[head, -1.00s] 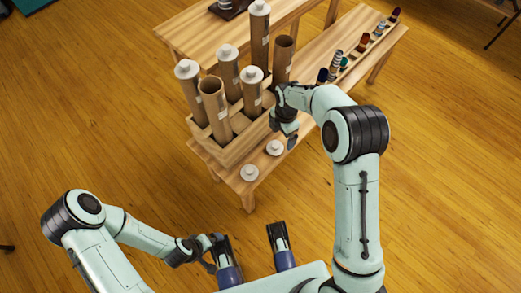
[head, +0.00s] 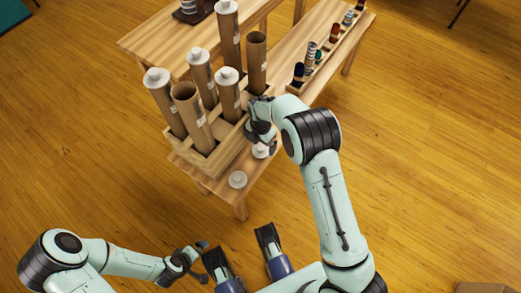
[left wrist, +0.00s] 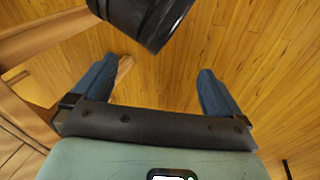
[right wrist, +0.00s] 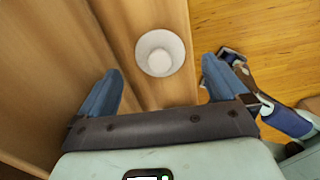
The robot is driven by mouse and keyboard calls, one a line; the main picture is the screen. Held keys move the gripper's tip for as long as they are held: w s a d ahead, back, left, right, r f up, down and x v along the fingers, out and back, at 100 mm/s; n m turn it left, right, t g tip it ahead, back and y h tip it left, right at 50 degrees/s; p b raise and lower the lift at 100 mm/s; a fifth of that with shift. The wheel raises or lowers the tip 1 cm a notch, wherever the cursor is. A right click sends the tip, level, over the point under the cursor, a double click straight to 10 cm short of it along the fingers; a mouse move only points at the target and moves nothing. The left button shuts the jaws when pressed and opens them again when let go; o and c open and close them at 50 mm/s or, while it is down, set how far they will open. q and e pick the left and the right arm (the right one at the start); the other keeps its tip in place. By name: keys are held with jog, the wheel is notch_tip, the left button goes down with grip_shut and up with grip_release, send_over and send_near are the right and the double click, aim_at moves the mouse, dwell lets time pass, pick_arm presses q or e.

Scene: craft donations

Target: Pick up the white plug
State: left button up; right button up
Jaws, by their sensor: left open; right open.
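Two loose white plugs lie on the wooden bench in front of the crate in the head view: a nearer one (head: 238,180) and one farther right (head: 261,151). My right gripper (head: 262,136) is just above the farther one and partly covers it. In the right wrist view one white plug (right wrist: 160,53) lies ahead, lined up between the open fingers (right wrist: 163,88), with nothing held. My left gripper (head: 197,260) is low at the lower left, away from the bench. Its fingers (left wrist: 153,85) are open and empty in the left wrist view.
A wooden crate (head: 222,157) holds several upright cardboard tubes, some capped with white plugs, close to my right gripper. A narrow rack (head: 322,63) with coloured spools stands on the bench's right part. A second table (head: 150,40) is behind.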

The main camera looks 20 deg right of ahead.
aim_at(261, 147)
notch_tip(261, 147, down, 5)
jog(key=shift+r+b, duration=0.1)
jog(key=shift+b, duration=0.5)
pick_arm(q)
jog(key=shift+w+a+f+t, duration=0.15)
jog(key=shift+w+a+f, duration=0.15)
jog(key=shift+w, duration=0.15)
jog(key=shift+w+a+f+t, duration=0.2)
jog(key=shift+w+f, duration=0.1)
jog(key=shift+w, duration=0.15)
pick_arm(e)
jog(key=shift+c, duration=0.3)
jog(key=c, duration=1)
jog(key=shift+r, duration=0.15)
